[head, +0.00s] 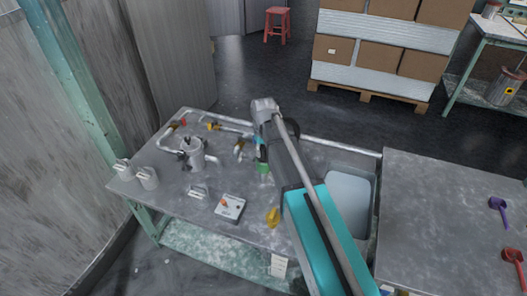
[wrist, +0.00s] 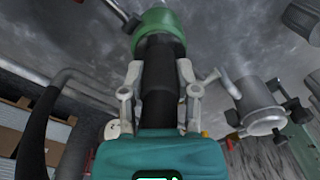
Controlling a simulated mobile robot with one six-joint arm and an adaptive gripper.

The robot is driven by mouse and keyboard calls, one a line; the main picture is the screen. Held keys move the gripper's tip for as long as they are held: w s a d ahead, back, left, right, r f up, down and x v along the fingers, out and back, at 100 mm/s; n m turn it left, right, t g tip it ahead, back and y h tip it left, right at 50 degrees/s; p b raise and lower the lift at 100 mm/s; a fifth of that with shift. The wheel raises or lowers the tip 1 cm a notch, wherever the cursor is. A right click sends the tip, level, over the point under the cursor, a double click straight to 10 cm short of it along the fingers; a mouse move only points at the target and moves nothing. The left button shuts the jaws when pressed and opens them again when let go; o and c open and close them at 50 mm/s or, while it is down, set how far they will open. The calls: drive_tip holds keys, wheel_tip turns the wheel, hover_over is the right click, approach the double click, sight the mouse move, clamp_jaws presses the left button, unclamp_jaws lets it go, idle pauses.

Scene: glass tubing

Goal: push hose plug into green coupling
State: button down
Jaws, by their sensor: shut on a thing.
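The black hose plug (wrist: 160,95) lies between the fingers of my gripper (wrist: 160,76) in the wrist view, and the fingers are shut on it. The plug's far end meets the rim of the green coupling (wrist: 162,22), in line with it. I cannot tell whether it touches the coupling or how deep it sits. In the head view the green coupling (head: 263,168) shows on the bench just below my gripper (head: 262,152). My arm hides the plug there for the most part.
The grey bench (head: 170,215) carries a metal pot (head: 193,155), pipes with valves, mugs (head: 148,178), a small control box (head: 230,206) and a yellow piece (head: 272,216). A grey bin (head: 346,190) is set at right. In the wrist view a black hose (wrist: 38,130) curves at left.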

drive_tip(key=shift+f, duration=0.1)
drive_tip(key=shift+c, duration=1.3)
unclamp_jaws()
